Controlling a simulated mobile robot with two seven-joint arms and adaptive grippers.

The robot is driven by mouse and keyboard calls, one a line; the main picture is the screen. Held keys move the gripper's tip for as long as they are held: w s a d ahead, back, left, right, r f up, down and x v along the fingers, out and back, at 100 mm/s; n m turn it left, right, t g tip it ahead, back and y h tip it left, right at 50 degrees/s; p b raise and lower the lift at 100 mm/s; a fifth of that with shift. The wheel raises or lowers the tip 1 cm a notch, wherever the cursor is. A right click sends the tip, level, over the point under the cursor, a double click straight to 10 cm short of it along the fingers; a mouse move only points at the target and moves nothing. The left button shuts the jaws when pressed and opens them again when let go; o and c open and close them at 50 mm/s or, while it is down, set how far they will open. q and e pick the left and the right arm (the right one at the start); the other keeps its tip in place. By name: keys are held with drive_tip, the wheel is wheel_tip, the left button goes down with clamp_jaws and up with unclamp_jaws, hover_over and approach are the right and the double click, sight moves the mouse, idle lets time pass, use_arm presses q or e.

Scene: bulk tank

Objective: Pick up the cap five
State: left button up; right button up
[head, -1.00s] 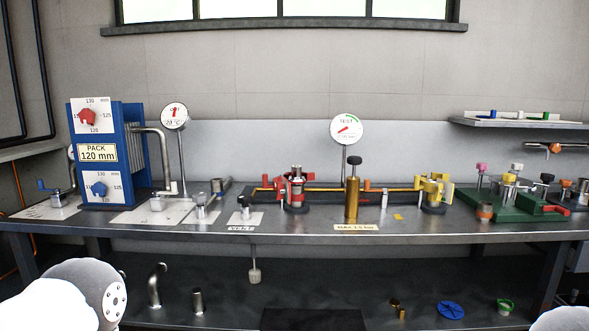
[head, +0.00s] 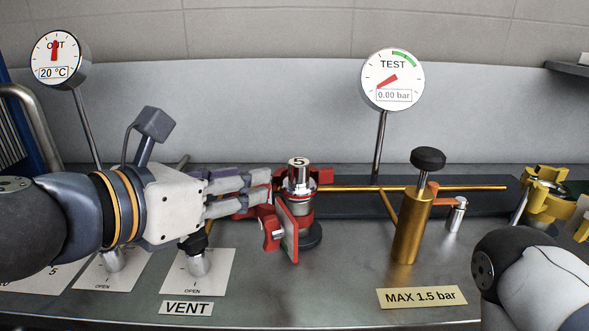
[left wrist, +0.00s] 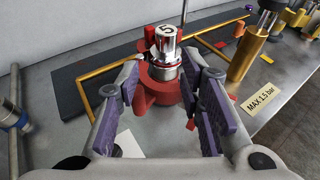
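The cap five (head: 299,175) is a shiny metal cap with a black 5 on its white top. It sits upright on a metal fitting held in a red clamp (head: 290,232), and it also shows in the left wrist view (left wrist: 165,43). My left gripper (head: 268,188) reaches in from the left, its fingertips close to the cap. In the left wrist view my left gripper (left wrist: 165,80) is open, with purple pads on either side of the cap and fitting. The head view does not show clearly whether the fingers touch it. My right gripper is not in view; only my right arm shows.
A brass pump (head: 412,222) with a black knob stands right of the clamp. The test gauge (head: 393,80) reads 0.00 bar behind. A yellow clamp (head: 545,200) is at the far right. The VENT label (head: 187,308) and MAX 1.5 bar sign (head: 422,298) lie near the front edge.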

sight(293, 169)
use_arm(q)
drive_tip(key=x, duration=0.4)
drive_tip(key=b+x, duration=0.1)
drive_tip(key=x, duration=0.3)
drive_tip(key=d+x, duration=0.1)
drive_tip(key=x, duration=0.3)
drive_tip(key=shift+s+r, duration=0.1)
drive_tip(key=shift+r, duration=0.1)
drive_tip(key=shift+c, duration=0.4)
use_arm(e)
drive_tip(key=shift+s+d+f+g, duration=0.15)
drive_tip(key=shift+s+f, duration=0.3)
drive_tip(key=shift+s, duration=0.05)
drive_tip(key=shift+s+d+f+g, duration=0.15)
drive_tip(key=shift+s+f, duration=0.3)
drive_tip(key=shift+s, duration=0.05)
use_arm(q)
clamp_jaws()
